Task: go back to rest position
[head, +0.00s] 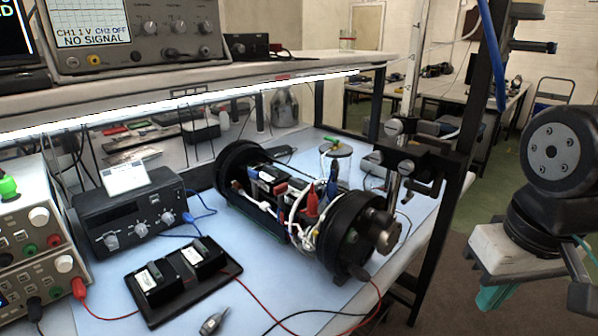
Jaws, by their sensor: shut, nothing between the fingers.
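My gripper (494,298) hangs at the right edge of the head view, in front of the floor and to the right of the bench. Its pale grey body sits below a black arm joint, and its teal fingers point down. The fingers are shut with nothing between them.
A black bench post (467,130) and a bracket with metal cylinders (411,165) stand between the cylinder and my arm. A black battery tray (207,282), power supplies (30,225) and an oscilloscope (140,35) are at left. Floor shows behind my gripper.

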